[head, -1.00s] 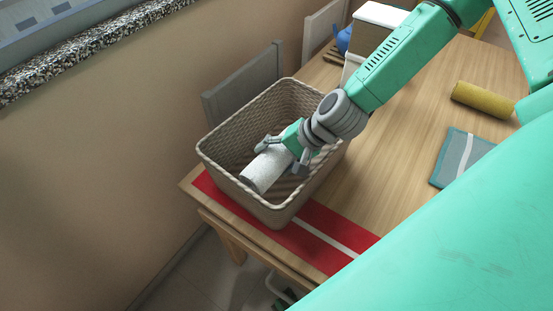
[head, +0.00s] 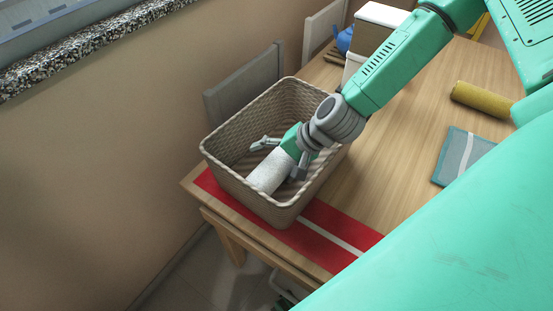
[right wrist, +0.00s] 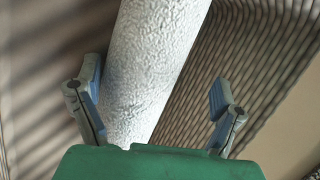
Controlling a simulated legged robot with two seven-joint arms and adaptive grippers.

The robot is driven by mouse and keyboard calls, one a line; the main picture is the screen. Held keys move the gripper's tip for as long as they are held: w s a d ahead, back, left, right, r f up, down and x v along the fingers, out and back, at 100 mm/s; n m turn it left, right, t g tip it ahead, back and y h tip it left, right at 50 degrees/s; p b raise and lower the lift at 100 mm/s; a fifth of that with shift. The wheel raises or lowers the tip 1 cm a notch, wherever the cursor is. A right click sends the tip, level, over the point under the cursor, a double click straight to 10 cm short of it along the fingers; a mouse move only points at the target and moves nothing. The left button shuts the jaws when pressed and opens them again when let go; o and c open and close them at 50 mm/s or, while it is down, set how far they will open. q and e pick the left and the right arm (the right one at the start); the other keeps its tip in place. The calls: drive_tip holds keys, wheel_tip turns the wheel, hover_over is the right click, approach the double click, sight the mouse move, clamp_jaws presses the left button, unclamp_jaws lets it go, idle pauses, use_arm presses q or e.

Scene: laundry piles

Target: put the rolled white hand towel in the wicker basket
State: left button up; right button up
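The rolled white hand towel (head: 268,172) is inside the wicker basket (head: 229,185), lying tilted near its front part. In the right wrist view, the towel (right wrist: 150,60) runs between my fingers. My right gripper (head: 276,162) reaches down into the basket over the towel. Its fingers are spread, with a clear gap beside the towel on the right in the wrist view (right wrist: 155,78). The gripper hides the towel's far end. My left gripper is out of view.
The basket stands at the wooden table's (head: 390,140) corner, partly over a red cloth with a white stripe (head: 318,236). A yellow roll (head: 481,98) and a folded teal cloth (head: 460,157) lie to the right. Grey chairs (head: 243,84) stand by the wall.

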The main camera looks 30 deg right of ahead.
sight(291, 166)
drive_tip(key=shift+a, duration=0.2)
drive_tip(key=shift+d+r+p, duration=0.25)
drive_tip(key=shift+r+p, duration=0.2)
drive_tip(key=shift+r, duration=0.05)
drive_tip(key=p+v, duration=0.1)
drive_tip(key=v, duration=0.5)
drive_tip(key=shift+d+r+p, duration=0.15)
drive_tip(key=shift+d+p, duration=0.15)
drive_tip(key=shift+p, duration=0.05)
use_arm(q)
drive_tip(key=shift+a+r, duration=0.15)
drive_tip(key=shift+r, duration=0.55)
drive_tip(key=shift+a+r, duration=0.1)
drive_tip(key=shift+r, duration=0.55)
use_arm(e)
drive_tip(key=shift+s+r, duration=0.35)
drive_tip(key=shift+r, duration=0.15)
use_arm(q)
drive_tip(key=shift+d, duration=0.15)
use_arm(e)
drive_tip(key=shift+d, duration=0.15)
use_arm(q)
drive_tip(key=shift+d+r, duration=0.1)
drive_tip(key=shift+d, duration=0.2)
use_arm(e)
drive_tip(key=shift+d+f, duration=0.1)
drive_tip(key=shift+d, duration=0.15)
